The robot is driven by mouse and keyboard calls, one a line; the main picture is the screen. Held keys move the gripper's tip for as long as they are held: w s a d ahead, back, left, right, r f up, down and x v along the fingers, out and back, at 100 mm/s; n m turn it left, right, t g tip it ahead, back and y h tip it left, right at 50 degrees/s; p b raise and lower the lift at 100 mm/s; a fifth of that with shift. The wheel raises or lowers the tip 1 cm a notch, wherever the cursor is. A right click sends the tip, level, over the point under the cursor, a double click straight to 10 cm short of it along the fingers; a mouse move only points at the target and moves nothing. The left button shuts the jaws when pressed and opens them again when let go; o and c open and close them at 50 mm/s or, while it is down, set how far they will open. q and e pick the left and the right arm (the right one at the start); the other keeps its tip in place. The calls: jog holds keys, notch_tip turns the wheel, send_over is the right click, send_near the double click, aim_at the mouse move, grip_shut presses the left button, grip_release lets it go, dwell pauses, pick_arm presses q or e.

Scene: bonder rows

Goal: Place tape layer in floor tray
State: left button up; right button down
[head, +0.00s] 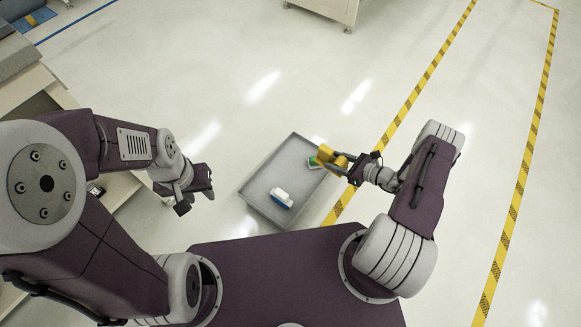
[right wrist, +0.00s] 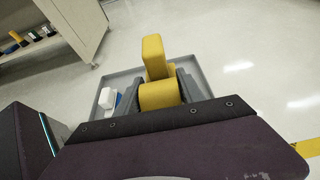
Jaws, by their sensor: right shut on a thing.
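The yellow tape layer (head: 327,155) is held in my right gripper (head: 345,168), above the far right side of the grey floor tray (head: 252,207). In the right wrist view the tape layer (right wrist: 155,58) sits between the two dark fingers of my right gripper (right wrist: 158,92), with the tray (right wrist: 88,84) below and behind it. A gap between tape layer and tray floor cannot be judged exactly. My left gripper (head: 198,194) is left of the tray, empty, its fingers apart.
A white and blue item (head: 281,198) lies in the tray's near part. A green item (head: 312,163) lies near its far right side, partly behind the tape layer. A shelf bench (right wrist: 62,25) stands at left. Yellow-black floor tape (head: 404,112) runs right of the tray.

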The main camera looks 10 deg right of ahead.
jog(key=f, duration=0.1)
jog(key=s+a+f+b, duration=0.1)
jog(key=f, duration=0.1)
jog(key=s+f+b, duration=0.1)
jog(key=shift+a+f, duration=0.3)
jog(key=shift+f, duration=0.1)
jog(key=b, duration=0.7)
send_over(300, 181)
jog(key=f, duration=0.6)
jog(key=shift+s+d+f, duration=0.2)
jog(key=shift+s+f, duration=0.05)
jog(key=shift+f, duration=0.15)
jog(key=shift+w+a, duration=0.15)
jog(key=shift+a, duration=0.1)
notch_tip(300, 181, down, 4)
jog(key=b, duration=0.3)
jog(key=shift+f+b, duration=0.25)
jog(key=shift+b, duration=0.1)
jog(key=shift+r, duration=0.3)
jog(key=shift+f, duration=0.15)
jog(key=c, duration=0.7)
grip_release()
